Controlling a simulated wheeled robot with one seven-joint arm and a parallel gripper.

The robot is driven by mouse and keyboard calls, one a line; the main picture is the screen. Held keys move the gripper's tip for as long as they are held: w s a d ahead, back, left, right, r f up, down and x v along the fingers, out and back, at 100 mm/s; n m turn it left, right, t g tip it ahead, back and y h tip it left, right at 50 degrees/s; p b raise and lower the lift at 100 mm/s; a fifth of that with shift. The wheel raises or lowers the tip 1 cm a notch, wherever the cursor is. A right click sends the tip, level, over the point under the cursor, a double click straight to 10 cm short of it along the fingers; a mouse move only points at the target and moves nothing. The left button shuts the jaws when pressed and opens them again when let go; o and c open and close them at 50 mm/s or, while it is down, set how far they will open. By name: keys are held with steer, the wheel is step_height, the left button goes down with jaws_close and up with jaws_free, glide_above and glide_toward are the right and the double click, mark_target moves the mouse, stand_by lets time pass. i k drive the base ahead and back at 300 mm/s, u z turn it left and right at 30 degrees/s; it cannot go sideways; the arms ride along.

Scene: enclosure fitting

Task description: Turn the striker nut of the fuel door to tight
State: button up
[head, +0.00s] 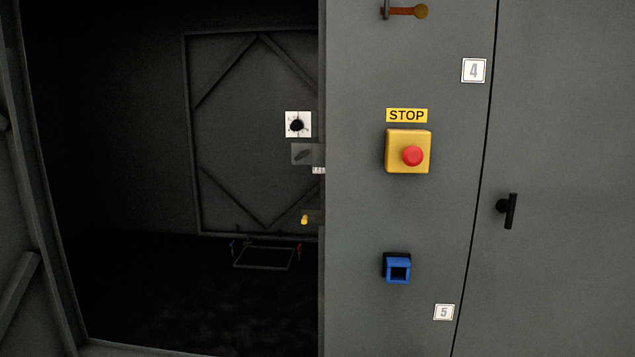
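I cannot make out a part that is clearly the striker nut, and no door is labelled as the fuel door. An open doorway at the left shows a dark interior. At its right edge are a white plate with a black round knob (297,125), a grey plate with a dark slanted part (302,154), a small white marked piece (318,170) and a small yellow-ended part (304,220). A closed grey door (570,120) with a black handle (508,211) is at the right. My gripper is not in view.
The grey front panel (360,310) carries a yellow box with a red button (412,156), a STOP label (407,115), a blue square socket (398,269) and an orange lever (405,11). A thin frame (264,257) lies low inside. An open door leaf (25,200) is at far left.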

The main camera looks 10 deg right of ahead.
mark_target(303, 153)
steer(key=u, duration=3.85)
steer(key=k, duration=1.2)
steer(key=z, duration=1.5)
steer(key=i, duration=0.5)
steer(key=z, duration=0.05)
